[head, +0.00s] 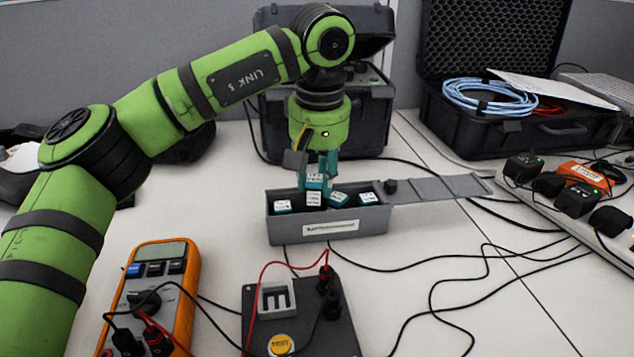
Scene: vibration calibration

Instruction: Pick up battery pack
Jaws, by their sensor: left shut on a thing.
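My left gripper (316,168) points down over a grey open box (325,228) in the middle of the head view. It is shut on a teal-and-white battery pack (314,180), whose lower end is at or just above the box opening. Other battery packs lie in the box: one at the left (283,206), one tilted at the middle right (340,198) and one at the right (368,198). Another white-labelled piece (313,198) shows right below the held pack; I cannot tell whether they touch. My right gripper is not in view.
An orange multimeter (155,290) and a dark test box (300,318) with red and black leads stand in front. A grey lid strip (445,188) extends right from the box. Black cases (475,125) stand behind. Chargers (575,200) sit at right. Cables cross the front right table.

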